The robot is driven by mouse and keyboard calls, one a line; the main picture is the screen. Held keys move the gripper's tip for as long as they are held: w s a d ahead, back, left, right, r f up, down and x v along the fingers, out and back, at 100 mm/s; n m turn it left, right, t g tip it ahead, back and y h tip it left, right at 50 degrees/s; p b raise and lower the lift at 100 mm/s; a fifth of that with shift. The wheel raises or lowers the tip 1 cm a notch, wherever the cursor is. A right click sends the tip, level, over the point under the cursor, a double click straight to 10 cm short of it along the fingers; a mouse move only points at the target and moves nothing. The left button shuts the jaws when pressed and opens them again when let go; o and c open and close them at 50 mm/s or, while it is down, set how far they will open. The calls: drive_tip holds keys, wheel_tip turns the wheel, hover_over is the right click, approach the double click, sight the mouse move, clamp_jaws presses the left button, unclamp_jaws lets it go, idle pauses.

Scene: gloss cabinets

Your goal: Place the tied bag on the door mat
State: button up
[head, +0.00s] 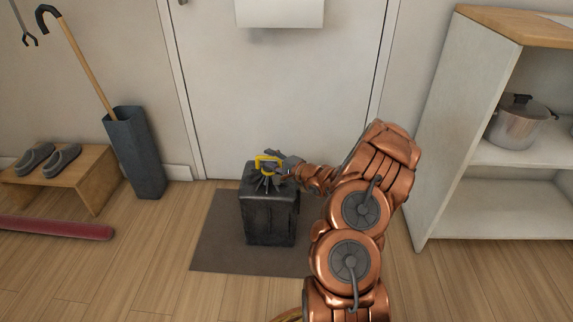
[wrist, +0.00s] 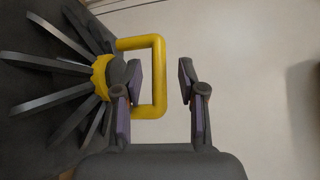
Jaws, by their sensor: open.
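The tied bag (head: 268,215) is a black, boxy bag with a gathered top and a yellow tie loop. It stands upright on the dark brown door mat (head: 215,245), in front of the door. My gripper (head: 281,164) is at the top of the bag, beside the yellow loop. In the wrist view my gripper (wrist: 160,82) is open. One finger lies inside the yellow loop (wrist: 158,75) and the other is outside it, with a gap between. The bag's grey gathered folds (wrist: 50,75) fill the left of that view. The bag's underside is hidden.
A white door (head: 285,90) stands behind the mat. A shelf unit (head: 460,110) with a pot (head: 518,125) is at right. At left are an umbrella bin (head: 135,155), a low bench (head: 60,180) with slippers and a red roll (head: 55,228).

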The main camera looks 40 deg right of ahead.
drive_tip(key=p+v, duration=0.3)
drive_tip(key=v, duration=0.7)
drive_tip(key=s+a+r+n+g+y, duration=0.1)
drive_tip(key=a+r+n+g+y, duration=0.5)
drive_tip(key=a, duration=0.8)
drive_tip(key=a+r+n+g+y, duration=0.1)
drive_tip(key=a+r+n+y, duration=0.25)
drive_tip(key=a+r, duration=0.65)
drive_tip(key=s+a+n+g, duration=0.4)
drive_tip(key=s+a+g, duration=0.3)
drive_tip(key=a, duration=0.6)
drive_tip(key=s+a+f+n+g+h, duration=0.1)
drive_tip(key=s+a+n+g+h, duration=0.1)
drive_tip(key=s, duration=0.6)
drive_tip(key=s+a+f+n+g+h, duration=0.1)
drive_tip(key=s+a+g+h, duration=0.15)
drive_tip(key=s, duration=0.55)
drive_tip(key=s+d+h, duration=0.8)
drive_tip(key=s+d, duration=0.2)
drive_tip(key=s, duration=0.2)
drive_tip(key=shift+d+r+n+g, duration=0.25)
drive_tip(key=shift+n+g, duration=0.2)
drive_tip(key=shift+r, duration=0.1)
